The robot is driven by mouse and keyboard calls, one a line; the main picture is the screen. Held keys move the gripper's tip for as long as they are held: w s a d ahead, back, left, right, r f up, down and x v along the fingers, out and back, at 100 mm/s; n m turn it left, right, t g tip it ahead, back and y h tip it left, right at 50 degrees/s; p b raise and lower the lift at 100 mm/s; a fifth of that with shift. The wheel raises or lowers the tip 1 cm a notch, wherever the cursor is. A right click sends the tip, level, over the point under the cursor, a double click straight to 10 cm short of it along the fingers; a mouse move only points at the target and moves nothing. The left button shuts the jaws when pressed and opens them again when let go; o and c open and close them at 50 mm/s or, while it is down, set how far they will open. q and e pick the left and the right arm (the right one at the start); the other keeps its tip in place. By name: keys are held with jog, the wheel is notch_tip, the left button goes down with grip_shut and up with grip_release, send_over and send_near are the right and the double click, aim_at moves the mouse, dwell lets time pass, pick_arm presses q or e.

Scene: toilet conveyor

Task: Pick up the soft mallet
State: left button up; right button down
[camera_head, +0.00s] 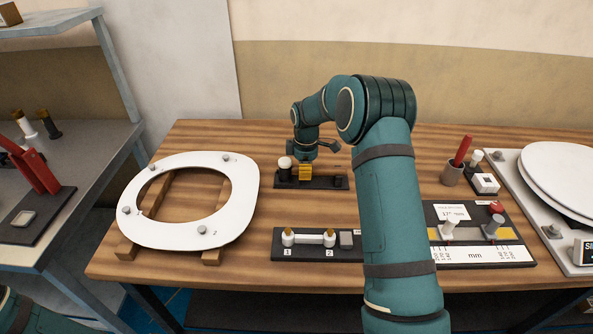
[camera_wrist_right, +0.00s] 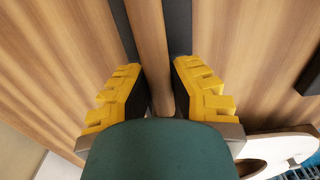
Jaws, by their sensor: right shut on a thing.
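The soft mallet lies along a dark rack (camera_head: 338,183) at the back middle of the bench. A pale rounded end, apparently its head (camera_head: 284,162), shows left of my right gripper (camera_head: 305,172). In the right wrist view its wooden handle (camera_wrist_right: 150,45) runs between the yellow fingers of my right gripper (camera_wrist_right: 158,92). The fingers are shut on the handle; their tips stand close to the dark rack. My arm hides part of the handle. My left gripper is out of view; only a bit of my left arm shows at the bottom left.
A white toilet seat (camera_head: 240,190) lies on wooden supports at the left. A numbered dark fixture (camera_head: 300,256) is in front of the rack. A gauge board (camera_head: 490,255), a cup with a red tool (camera_head: 452,175) and white lids (camera_head: 565,165) stand at the right.

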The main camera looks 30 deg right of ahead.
notch_tip(320, 180, up, 10)
jog(key=shift+p, duration=0.9)
jog(key=c, duration=1.6)
grip_release()
grip_shut()
